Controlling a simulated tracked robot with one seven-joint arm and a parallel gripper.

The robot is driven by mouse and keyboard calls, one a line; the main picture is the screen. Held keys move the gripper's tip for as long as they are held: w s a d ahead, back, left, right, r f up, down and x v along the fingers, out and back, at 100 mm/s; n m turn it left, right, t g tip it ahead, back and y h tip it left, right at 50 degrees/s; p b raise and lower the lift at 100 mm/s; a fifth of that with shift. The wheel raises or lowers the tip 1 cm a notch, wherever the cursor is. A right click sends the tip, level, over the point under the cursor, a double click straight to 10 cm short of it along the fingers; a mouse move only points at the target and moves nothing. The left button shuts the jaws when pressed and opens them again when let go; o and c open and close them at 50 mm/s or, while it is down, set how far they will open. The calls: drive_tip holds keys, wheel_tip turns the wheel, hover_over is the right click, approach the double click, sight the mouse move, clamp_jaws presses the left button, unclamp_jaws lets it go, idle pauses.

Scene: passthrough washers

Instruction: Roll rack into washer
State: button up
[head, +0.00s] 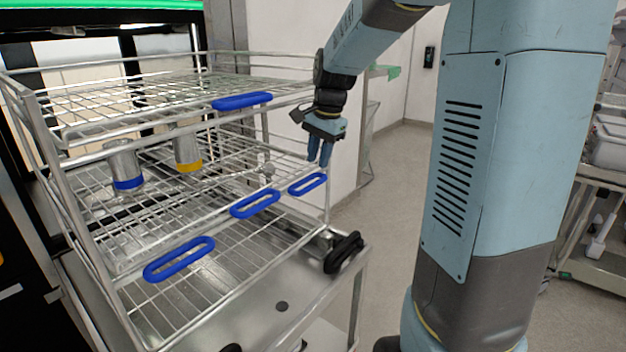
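The wire rack (180,142) has several shelves and blue oval handles, one of them a blue handle (256,203) on its near side. It stands on a steel cart (283,290) in the left half of the head view. The washer (65,55) is behind it at the left, with a dark frame and a green strip on top; its opening is partly hidden by the rack. My gripper (319,158) points down beside the rack's right end, above the rightmost blue handle. Whether it touches the rack cannot be told. Its fingers look close together, and nothing is clearly between them.
Two metal cylinders stand on the middle shelf, one with a blue band (122,165) and one with a yellow band (187,150). Shelving with trays (605,140) stands at the far right. The floor behind is clear.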

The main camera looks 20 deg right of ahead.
sight(313, 184)
drive_tip(key=f, duration=0.4)
drive_tip(key=w+f, duration=0.1)
drive_tip(key=f, duration=0.2)
drive_tip(key=shift+a+f, duration=0.1)
drive_tip(key=shift+a, duration=0.3)
drive_tip(key=shift+c, duration=0.3)
clamp_jaws()
